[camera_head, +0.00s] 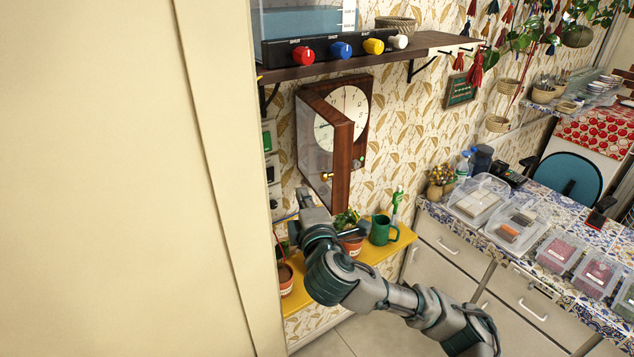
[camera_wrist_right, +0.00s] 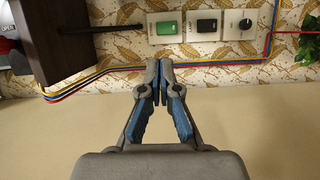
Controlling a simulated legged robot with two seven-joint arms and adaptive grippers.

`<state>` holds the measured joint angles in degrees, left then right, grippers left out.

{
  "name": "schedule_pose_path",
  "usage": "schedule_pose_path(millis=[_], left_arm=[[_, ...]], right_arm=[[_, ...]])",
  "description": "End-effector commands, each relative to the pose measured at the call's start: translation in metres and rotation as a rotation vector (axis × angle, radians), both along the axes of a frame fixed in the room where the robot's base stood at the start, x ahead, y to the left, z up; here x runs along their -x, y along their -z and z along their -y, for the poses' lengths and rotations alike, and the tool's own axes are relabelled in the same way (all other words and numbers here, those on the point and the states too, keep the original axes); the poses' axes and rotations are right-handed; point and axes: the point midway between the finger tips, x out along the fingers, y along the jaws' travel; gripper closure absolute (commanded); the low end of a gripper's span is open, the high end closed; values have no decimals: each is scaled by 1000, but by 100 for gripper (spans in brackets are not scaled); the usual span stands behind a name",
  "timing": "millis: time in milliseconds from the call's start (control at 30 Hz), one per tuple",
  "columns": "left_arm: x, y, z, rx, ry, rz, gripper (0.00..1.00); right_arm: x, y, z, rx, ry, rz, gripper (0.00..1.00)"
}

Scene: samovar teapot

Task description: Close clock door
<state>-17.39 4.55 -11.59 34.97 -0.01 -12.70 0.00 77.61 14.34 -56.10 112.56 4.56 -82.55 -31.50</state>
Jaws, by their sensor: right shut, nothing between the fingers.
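The wall clock (camera_head: 358,106) has a dark wooden case and a white dial. Its wood-framed door (camera_head: 342,160) stands open, swung out from the wall, with a small brass knob (camera_head: 326,177) near its lower end. My right gripper (camera_head: 304,192) is just below and to the left of the door's lower end; I cannot tell if it touches. In the right wrist view the fingers (camera_wrist_right: 160,70) are together and empty. A dark wooden part at the upper left there (camera_wrist_right: 62,40), apparently of the clock, is apart from the fingertips. My left gripper is not in view.
A dark shelf (camera_head: 430,41) with colored knobs is above the clock. A yellow shelf (camera_head: 374,250) below holds potted plants and a green mug (camera_head: 381,230). Wall switches (camera_wrist_right: 205,26) and colored wires (camera_wrist_right: 110,69) show in the wrist view. A beige panel fills the left.

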Motion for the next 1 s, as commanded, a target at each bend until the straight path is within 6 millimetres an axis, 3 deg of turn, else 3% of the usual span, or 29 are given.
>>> schedule_pose_path(millis=[167,300,500,1000], left_arm=[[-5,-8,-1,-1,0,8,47],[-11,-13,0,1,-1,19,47],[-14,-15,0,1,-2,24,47],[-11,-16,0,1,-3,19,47]], right_arm=[[-35,-1,-4,-1,3,0,100],[-42,0,18,-1,3,1,100],[-48,2,28,-2,0,0,100],[-48,1,31,-1,-11,0,100]])
